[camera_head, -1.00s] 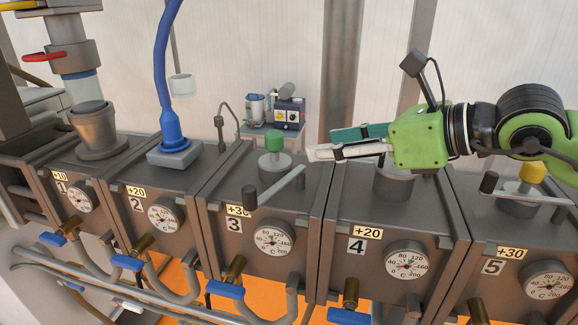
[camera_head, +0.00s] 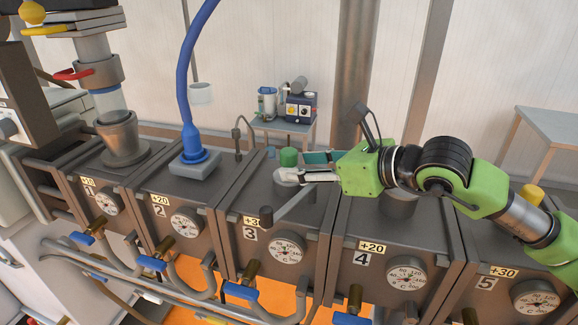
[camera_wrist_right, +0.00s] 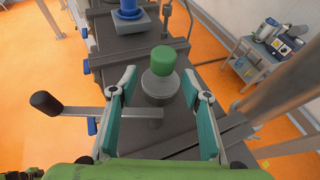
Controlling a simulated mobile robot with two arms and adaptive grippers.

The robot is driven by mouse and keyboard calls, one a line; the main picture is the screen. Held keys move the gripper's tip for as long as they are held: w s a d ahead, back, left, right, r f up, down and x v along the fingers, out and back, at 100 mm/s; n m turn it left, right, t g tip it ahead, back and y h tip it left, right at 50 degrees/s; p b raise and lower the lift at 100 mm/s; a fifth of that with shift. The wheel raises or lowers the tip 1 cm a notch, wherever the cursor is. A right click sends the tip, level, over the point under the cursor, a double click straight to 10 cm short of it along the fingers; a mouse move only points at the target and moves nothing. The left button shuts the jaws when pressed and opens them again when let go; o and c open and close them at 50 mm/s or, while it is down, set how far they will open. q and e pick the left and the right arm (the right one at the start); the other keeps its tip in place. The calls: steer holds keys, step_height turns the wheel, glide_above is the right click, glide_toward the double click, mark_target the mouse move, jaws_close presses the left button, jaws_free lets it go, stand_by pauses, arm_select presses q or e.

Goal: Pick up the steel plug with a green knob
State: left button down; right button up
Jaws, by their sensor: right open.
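The steel plug (camera_wrist_right: 160,86) with a green knob (camera_head: 288,156) sits on top of the block marked 3. In the right wrist view the green knob (camera_wrist_right: 163,58) stands upright on the round steel base, ahead of the fingertips. My right gripper (camera_head: 306,167) is open and comes in from the right in the head view, with its fingertips close to the plug. In the right wrist view my right gripper (camera_wrist_right: 162,82) has its fingers on either side of the plug's near part, with nothing held. My left gripper is not in view.
A lever handle (camera_head: 280,214) with a black grip lies across block 3 in front of the plug. A blue hose connector (camera_head: 194,150) stands on block 2. A yellow knob (camera_head: 532,194) shows at block 5. A small equipment table (camera_head: 290,125) is behind.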

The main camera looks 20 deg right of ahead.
mark_target(296, 164)
steer(key=p+x, duration=0.2)
steer(key=x, duration=0.2)
steer(key=shift+w+p, duration=0.2)
steer(key=shift+p, duration=0.1)
steer(key=shift+w+f, duration=0.15)
steer(key=shift+f, duration=0.05)
jaws_close()
steer(key=shift+r, duration=0.15)
